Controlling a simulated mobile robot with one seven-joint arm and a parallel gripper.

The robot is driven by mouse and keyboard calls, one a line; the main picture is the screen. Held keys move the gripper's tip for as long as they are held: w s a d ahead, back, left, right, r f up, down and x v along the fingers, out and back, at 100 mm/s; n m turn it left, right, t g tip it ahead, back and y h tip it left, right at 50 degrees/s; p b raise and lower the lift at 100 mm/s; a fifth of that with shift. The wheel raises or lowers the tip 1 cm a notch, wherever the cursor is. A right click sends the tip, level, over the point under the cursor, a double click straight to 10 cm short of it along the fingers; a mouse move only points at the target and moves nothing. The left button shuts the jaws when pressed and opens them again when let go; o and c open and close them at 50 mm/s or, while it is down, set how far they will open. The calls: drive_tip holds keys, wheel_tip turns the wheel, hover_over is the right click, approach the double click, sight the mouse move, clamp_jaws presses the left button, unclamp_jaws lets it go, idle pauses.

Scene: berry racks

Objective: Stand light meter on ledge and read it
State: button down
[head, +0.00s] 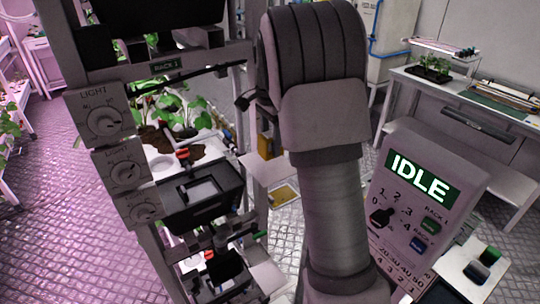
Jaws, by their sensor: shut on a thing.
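My arm fills the middle of the head view, and my gripper's fingers do not show. I cannot make out the light meter for certain. A small pale ledge (268,170) sticks out from the right side of the rack (52,30) labelled RACK 1, partly behind my arm. Three LIGHT dials (104,122) are on the rack's front post. A black box (203,196) with a pale panel sits on the rack below the seedlings (180,112).
A grey console (440,170) showing IDLE stands close at the right of my arm. Beside it, a pale surface (455,277) holds small green and dark items (490,256). A bench (425,85) with a plant tray is at the back right. Tiled floor (60,200) shows at left.

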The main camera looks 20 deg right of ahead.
sight(271, 155)
drive_tip(key=shift+f, duration=2.05)
drive_tip(key=shift+f, duration=0.1)
drive_tip(key=shift+c, duration=1.4)
unclamp_jaws()
drive_tip(key=shift+f, duration=0.1)
